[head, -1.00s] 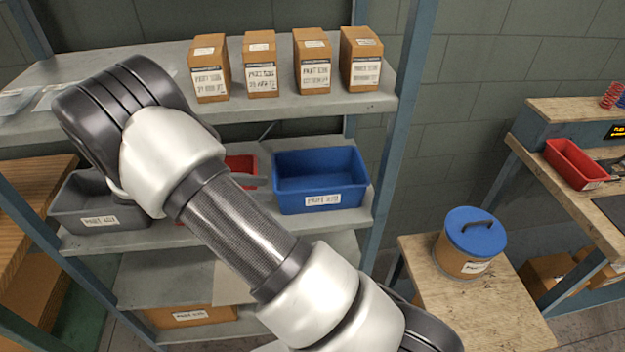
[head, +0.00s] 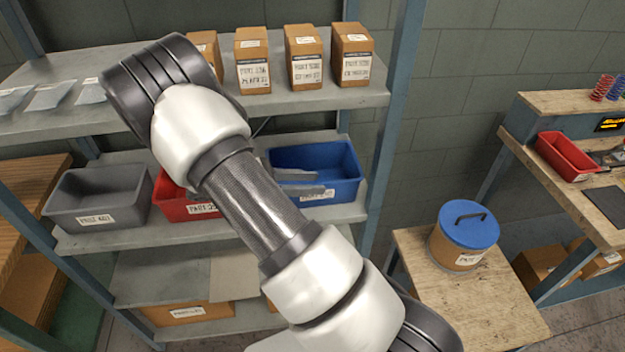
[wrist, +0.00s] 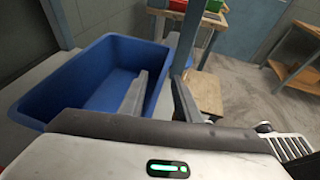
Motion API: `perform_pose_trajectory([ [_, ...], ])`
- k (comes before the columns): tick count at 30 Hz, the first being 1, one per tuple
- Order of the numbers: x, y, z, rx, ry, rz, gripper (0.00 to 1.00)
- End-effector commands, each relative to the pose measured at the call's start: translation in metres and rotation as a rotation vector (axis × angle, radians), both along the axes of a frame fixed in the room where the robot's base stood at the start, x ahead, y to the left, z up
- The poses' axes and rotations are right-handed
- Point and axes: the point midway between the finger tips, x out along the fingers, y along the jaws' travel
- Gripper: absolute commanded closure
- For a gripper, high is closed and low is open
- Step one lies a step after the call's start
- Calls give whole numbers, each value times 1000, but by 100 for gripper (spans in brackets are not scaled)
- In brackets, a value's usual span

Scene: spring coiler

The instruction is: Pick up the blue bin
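The blue bin (head: 338,162) stands on the middle shelf at its right end, with a white label on its front. In the wrist view the blue bin (wrist: 62,88) fills the left side, and its inside looks empty. My gripper (head: 312,184) is at the bin's front left in the head view, partly hidden behind my arm. In the wrist view my gripper (wrist: 160,78) is open, one finger over the bin's inside and the other beyond its right wall. That wall shows between the fingers; I cannot tell whether they touch it.
A red bin (head: 180,200) and a grey bin (head: 97,195) stand left of it on the same shelf. Several cardboard boxes (head: 305,62) stand on the shelf above. A blue upright (head: 392,130) rises close at the right. A blue-lidded tub (head: 463,240) stands on a wooden table.

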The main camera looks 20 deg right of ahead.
Motion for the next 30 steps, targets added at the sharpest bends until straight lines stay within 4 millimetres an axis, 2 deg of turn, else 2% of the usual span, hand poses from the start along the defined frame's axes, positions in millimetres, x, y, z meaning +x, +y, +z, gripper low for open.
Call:
perform_pose_trajectory([
  [4, -1, -17, -7, 0, 1, 0, 70],
  [11, -1, -18, -7, 1, 0, 1, 72],
  [16, -1, -18, -7, 1, 0, 1, 100],
  [30, -2, -18, -7, 1, 0, 0, 100],
])
